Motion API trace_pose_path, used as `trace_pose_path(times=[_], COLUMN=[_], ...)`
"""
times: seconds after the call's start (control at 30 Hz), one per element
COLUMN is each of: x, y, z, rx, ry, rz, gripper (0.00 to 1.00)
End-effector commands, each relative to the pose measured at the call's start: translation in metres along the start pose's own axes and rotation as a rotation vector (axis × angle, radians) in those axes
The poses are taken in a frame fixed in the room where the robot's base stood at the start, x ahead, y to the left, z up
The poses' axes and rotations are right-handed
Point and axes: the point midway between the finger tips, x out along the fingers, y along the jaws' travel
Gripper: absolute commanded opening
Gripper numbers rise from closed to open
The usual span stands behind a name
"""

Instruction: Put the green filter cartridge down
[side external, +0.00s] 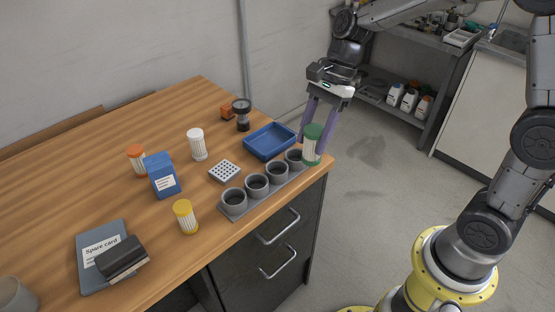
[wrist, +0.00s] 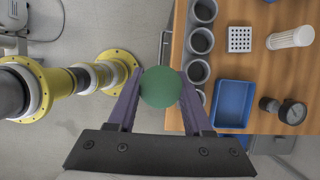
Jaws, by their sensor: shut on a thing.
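My gripper (side external: 320,128) is shut on the green filter cartridge (side external: 311,150), which has a green cap and a white ribbed body and hangs upright. In the side view it overlaps the right end of the holder (side external: 234,212) with its row of grey cups. In the wrist view the round green cap (wrist: 160,87) sits between the fingertips (wrist: 160,92), over the line of the table edge. The cups (wrist: 202,41) lie just right of it there. The cartridge's lower end is hard to make out, and I cannot tell its height above the table.
A blue tray (side external: 270,141) and a gauge (side external: 243,115) stand behind the holder. White (side external: 197,145), orange-capped (side external: 136,158) and yellow-capped (side external: 186,217) cartridges, a blue box (side external: 162,176) and a perforated block (side external: 224,172) stand further left. The wooden table's (side external: 100,200) middle has free room.

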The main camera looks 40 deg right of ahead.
Motion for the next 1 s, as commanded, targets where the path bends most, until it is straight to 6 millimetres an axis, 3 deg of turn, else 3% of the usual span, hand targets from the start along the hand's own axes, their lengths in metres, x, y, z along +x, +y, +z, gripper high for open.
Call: trace_pose_path(times=[0.2,0.4,0.77,1.0], x=[0.026,0.059,0.082,0.107], y=[-0.048,-0.074,-0.092,-0.091], z=[-0.001,-0.009,-0.015,-0.026], rx=[0.000,0.001,0.000,0.000], ry=[0.000,0.000,0.000,0.000], rz=[0.003,0.002,0.002,0.000], gripper=[0.00,0.00,0.00,0.00])
